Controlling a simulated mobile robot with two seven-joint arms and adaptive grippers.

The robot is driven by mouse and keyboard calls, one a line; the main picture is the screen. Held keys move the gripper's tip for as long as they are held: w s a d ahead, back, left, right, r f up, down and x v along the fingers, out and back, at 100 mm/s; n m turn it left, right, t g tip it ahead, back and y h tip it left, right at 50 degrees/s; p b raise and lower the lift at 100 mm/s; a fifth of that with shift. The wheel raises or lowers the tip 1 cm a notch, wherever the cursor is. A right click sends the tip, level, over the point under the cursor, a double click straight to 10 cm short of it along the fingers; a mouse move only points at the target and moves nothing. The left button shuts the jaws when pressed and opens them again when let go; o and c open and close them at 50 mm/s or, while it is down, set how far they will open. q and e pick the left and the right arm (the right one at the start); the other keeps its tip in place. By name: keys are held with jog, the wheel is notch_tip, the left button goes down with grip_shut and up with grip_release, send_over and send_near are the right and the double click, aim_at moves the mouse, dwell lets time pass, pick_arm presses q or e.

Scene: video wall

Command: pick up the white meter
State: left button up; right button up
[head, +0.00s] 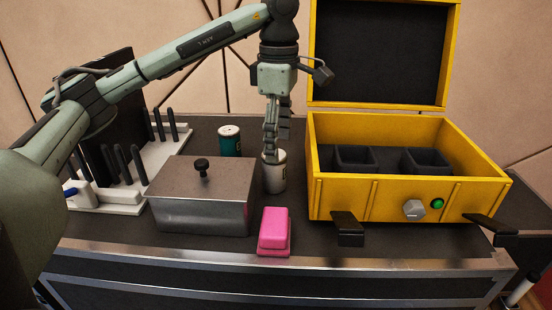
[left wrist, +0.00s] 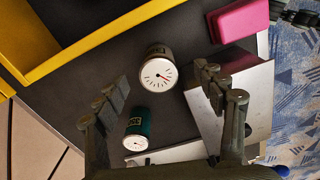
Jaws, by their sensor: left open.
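The white meter (head: 274,178) is an upright cylinder with a round dial on top. It stands on the dark table, right of the metal box. My left gripper (head: 271,157) points down just above it in the head view and hides part of its top. In the left wrist view the white meter (left wrist: 157,71) shows its dial, with a red needle, near the gap between the open fingers. The gripper holds nothing. A teal meter (head: 229,143) stands behind and to the left. A dark jointed part at the left wrist view's top right edge may be my right gripper.
The metal box (head: 201,208) with a black knob stands close to the left of the meter. A pink block (head: 274,229) lies in front. The open yellow case (head: 370,188) stands to the right. A white rack (head: 160,150) with dark pegs is at the left.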

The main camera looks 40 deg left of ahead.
aim_at(275, 170)
pick_arm(q)
jog(key=f, duration=0.5)
jog(key=a+f, duration=0.1)
jog(key=f, duration=0.1)
jog(key=shift+f, duration=0.35)
jog(key=c, duration=1.4)
